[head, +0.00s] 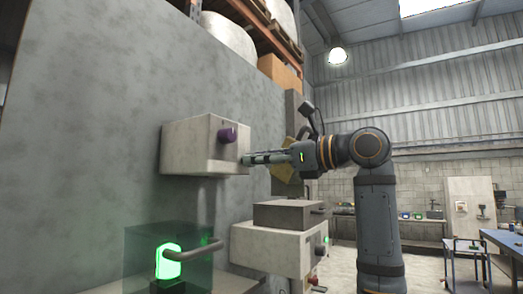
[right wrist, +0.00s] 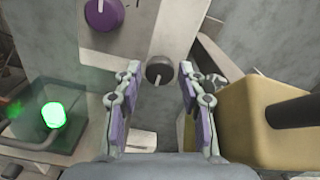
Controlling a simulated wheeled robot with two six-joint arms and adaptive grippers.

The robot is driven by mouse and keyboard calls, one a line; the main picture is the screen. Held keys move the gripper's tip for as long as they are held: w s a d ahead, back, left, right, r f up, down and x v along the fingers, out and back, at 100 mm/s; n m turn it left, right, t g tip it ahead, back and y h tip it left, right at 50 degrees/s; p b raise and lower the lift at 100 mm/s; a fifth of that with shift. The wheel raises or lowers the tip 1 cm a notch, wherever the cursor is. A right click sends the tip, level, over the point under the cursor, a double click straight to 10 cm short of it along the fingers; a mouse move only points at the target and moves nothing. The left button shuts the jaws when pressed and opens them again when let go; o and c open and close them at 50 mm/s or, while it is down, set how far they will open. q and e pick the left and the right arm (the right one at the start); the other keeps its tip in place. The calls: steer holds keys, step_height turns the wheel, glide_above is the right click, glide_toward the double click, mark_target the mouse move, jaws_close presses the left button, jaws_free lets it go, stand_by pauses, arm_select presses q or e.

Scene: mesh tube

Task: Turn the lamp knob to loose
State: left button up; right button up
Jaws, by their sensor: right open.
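A pale box (head: 190,145) on the grey wall carries a purple knob (head: 227,135) on its front. The purple knob also shows at the top of the right wrist view (right wrist: 103,13), with a pale pointer line. Below and right of it is a dark grey round knob (right wrist: 158,71) with a pale line. My right gripper (head: 246,159) is open near the box's front, and in the wrist view its fingertips stand on either side of the dark knob; contact cannot be told. A green lamp (head: 168,261) glows inside a clear case. My left gripper is not in view.
A yellowish block (right wrist: 250,122) with a dark bar is close to the right finger. Below the box is another pale box (head: 270,248) with small coloured controls. A bar handle (head: 193,250) is at the lamp case. A blue table (head: 503,240) stands far right.

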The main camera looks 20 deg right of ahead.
steer(key=shift+c, duration=0.5)
jaws_close()
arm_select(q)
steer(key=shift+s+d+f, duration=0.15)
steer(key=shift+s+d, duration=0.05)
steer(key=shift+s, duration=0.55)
